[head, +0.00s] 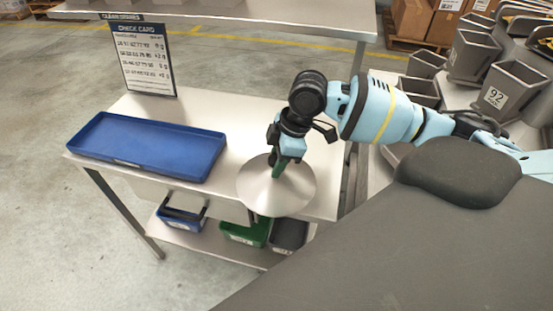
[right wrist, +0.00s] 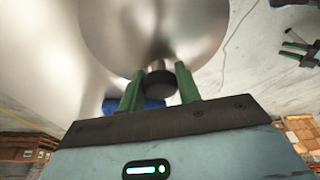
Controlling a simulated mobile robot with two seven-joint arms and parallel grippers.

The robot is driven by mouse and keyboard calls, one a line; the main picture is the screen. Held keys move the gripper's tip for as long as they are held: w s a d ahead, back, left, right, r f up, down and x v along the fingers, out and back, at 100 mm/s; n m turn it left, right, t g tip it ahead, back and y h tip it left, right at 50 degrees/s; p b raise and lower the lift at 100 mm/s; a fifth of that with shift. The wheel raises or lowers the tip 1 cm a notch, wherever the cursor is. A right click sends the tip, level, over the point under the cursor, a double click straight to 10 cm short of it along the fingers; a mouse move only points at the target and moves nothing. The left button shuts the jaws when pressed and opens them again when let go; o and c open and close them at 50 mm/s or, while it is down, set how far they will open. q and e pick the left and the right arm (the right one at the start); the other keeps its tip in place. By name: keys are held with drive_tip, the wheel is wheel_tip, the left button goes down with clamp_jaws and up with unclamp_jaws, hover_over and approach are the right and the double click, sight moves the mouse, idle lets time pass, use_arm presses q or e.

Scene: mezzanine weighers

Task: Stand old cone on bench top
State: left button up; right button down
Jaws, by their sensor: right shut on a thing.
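The old cone (head: 278,194) is a wide, shallow cone of bare shiny metal with a dark knob (right wrist: 157,84) at its tip. My right gripper (head: 281,163) points down and is shut on the knob; in the right wrist view its green fingers stand on both sides of it. The cone is at the near right edge of the bench top (head: 230,122) and partly overhangs it. I cannot tell whether it touches the bench. A small dark and green shape at the right edge of the right wrist view looks like my left gripper (right wrist: 299,52); its fingers are unclear.
A blue tray (head: 150,146) covers the bench's left side, with a check card (head: 146,61) standing behind it. Bare top lies between tray and cone. Blue, green and dark bins (head: 248,235) sit on the lower shelf. Grey bins (head: 508,88) crowd the right.

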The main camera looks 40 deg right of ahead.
sight(291, 169)
drive_tip(key=c, duration=1)
unclamp_jaws()
use_arm(q)
drive_tip(key=shift+w+a+r+p, duration=0.1)
drive_tip(key=shift+w+r+p, duration=0.45)
drive_tip(key=shift+r, duration=0.25)
use_arm(e)
drive_tip(key=v, duration=1.2)
